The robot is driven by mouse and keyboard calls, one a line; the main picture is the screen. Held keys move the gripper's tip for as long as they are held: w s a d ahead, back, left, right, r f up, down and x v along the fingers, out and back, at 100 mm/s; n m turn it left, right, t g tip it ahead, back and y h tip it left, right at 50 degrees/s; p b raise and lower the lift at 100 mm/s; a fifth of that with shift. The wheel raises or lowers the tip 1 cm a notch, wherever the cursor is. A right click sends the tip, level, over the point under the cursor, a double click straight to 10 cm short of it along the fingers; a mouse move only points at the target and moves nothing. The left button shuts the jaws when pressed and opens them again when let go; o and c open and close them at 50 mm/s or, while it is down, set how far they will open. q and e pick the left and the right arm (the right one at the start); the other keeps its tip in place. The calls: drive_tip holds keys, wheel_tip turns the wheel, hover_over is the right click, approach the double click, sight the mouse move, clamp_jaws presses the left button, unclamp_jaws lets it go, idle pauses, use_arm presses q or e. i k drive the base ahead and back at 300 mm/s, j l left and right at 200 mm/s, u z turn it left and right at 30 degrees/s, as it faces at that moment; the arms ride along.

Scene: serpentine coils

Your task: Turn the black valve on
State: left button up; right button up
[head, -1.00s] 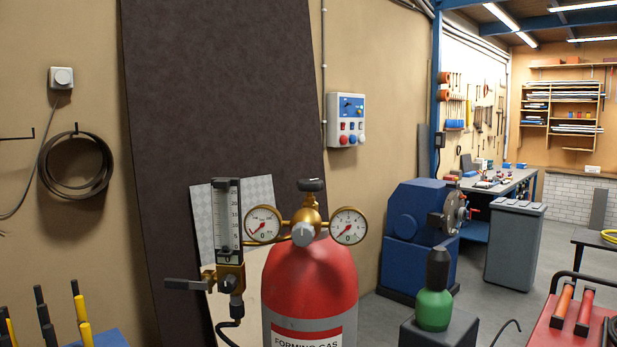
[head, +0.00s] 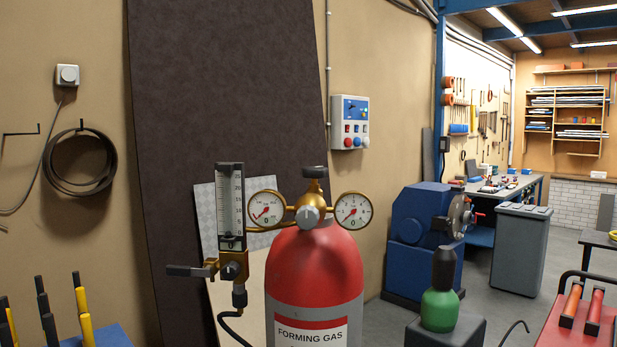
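A red and grey gas cylinder (head: 315,265) labelled "FORMING GAS" stands upright in the middle of the head view. A black valve knob (head: 315,172) sits on top of its brass regulator (head: 312,195). A round gauge shows on each side, the left gauge (head: 267,209) and the right gauge (head: 353,211). A grey knob (head: 308,216) faces me below. A flowmeter (head: 231,205) stands upright at the left, with a dark lever handle (head: 185,271) pointing left and a black hose below. Neither of my grippers is in view.
A green bottle with a dark top (head: 440,300) stands on a grey block at the right. A red cart (head: 572,325) is at the lower right. Yellow and black handles (head: 82,310) stand at the lower left. A dark panel (head: 225,90) leans on the wall behind.

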sight(314, 172)
drive_tip(key=i+l+u, duration=0.15)
drive_tip(key=u, duration=0.3)
drive_tip(key=i+l+u, duration=0.3)
drive_tip(key=u, duration=0.15)
